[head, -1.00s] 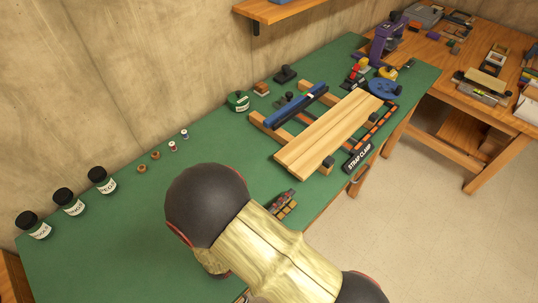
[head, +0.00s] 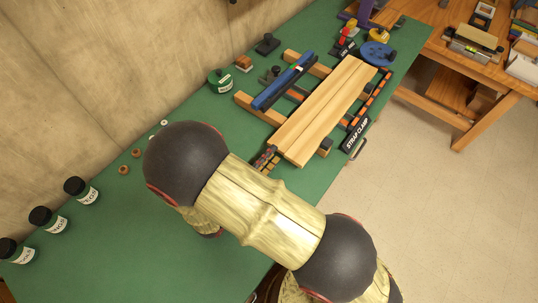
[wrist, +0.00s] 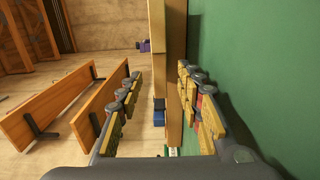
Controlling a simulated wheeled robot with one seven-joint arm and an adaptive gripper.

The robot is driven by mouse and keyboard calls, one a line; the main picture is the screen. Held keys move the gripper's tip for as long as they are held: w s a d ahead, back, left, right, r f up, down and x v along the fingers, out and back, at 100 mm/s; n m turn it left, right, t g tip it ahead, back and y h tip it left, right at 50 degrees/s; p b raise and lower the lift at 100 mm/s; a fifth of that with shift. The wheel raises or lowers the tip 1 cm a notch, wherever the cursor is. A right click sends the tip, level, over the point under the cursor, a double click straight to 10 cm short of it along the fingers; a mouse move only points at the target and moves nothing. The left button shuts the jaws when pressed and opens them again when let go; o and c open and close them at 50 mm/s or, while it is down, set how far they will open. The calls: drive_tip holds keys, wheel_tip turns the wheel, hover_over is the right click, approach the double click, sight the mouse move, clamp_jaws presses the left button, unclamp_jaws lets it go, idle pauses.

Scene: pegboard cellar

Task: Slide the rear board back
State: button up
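Pale wooden boards (head: 322,112) lie side by side on crosswise wooden bars on the green bench, with a thin seam between them. The rear board (head: 308,103) is on the side nearer the wall. My gripper (head: 266,160) is low at the boards' near-left end; my arm hides part of the bench there. In the wrist view my gripper (wrist: 160,88) is open, its fingers wide apart. A board (wrist: 175,60) shows edge-on between them, nearer the right finger; I cannot tell whether they touch.
A blue clamp bar (head: 285,82) lies along the boards' wall side. A strap clamp (head: 356,134) is by the front edge. A green round tin (head: 221,81), blue disc (head: 377,54) and several dark-lidded jars (head: 80,190) stand around.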

sight(284, 141)
drive_tip(key=shift+b+x, duration=0.95)
drive_tip(key=shift+x, duration=2.9)
drive_tip(key=shift+c, duration=1.1)
clamp_jaws()
